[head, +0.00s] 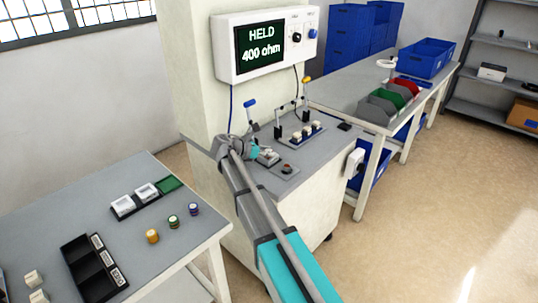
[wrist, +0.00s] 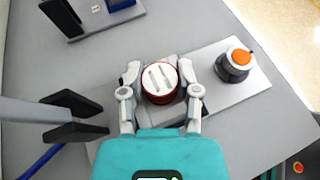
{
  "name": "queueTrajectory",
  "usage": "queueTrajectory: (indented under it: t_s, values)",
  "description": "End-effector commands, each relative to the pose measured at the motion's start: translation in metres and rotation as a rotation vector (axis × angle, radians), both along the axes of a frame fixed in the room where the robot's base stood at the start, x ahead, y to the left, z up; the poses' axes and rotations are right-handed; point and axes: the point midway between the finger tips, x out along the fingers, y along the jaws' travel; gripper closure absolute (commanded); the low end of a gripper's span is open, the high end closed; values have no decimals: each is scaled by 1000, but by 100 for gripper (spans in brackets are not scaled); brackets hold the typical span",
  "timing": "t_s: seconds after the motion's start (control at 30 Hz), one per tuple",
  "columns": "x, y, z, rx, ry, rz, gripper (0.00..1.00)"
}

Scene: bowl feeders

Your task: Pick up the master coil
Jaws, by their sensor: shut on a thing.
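The master coil (wrist: 160,83) has a round white top with two slots and a dark red side. It sits between the two fingers of my gripper (wrist: 159,75), which are shut on it from both sides. Below it in the wrist view is a pale plate (wrist: 218,80); I cannot tell whether the coil touches it. In the head view my gripper (head: 262,152) is over the grey bench top, and the coil is not clear there. The wall display (head: 260,47) reads "HELD 400 ohm".
An orange-topped knob (wrist: 238,59) stands right of the coil. Black clamp jaws (wrist: 75,118) are close on the left. A fixture with several pale blocks (head: 307,132) stands behind. The left table carries three small coils (head: 173,222) and a black labelled tray (head: 88,268).

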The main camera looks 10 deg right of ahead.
Motion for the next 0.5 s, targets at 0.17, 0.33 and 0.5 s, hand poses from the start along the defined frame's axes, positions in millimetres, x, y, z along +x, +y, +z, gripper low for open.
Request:
queueTrajectory:
  t_s: [0.17, 0.33, 0.5]
  values:
    - [0, 0, 0, 1, 0, 0, 100]
    - [0, 0, 2, 1, 0, 0, 100]
    - [0, 0, 9, 0, 0, 0, 100]
